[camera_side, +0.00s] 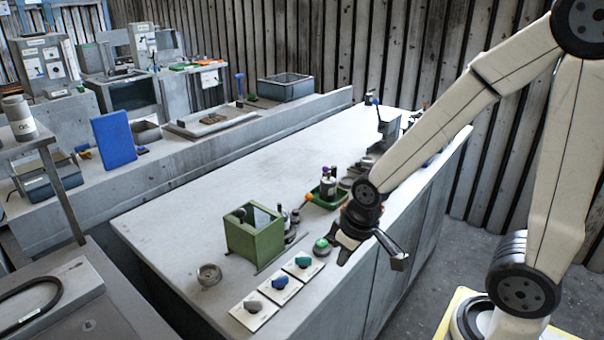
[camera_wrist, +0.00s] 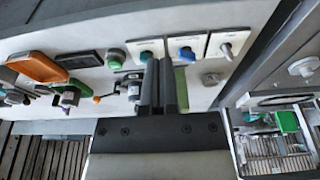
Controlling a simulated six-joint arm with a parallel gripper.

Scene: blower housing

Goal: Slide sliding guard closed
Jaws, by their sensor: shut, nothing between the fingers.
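A green box-shaped housing (camera_side: 254,236) stands on the grey bench in the side view, with a dark opening in its top. I cannot tell for sure which part is the sliding guard or how far it is shut. In the wrist view a strip of green (camera_wrist: 181,88) shows just right of the fingers, and the rest is hidden behind my gripper.
Three white plates with knobs, grey (camera_side: 253,307), blue (camera_side: 279,283) and teal (camera_side: 302,262), line the bench's front edge. A green button (camera_side: 321,247) sits beside them, close to my gripper. A small round cup (camera_side: 209,275) stands left of the housing.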

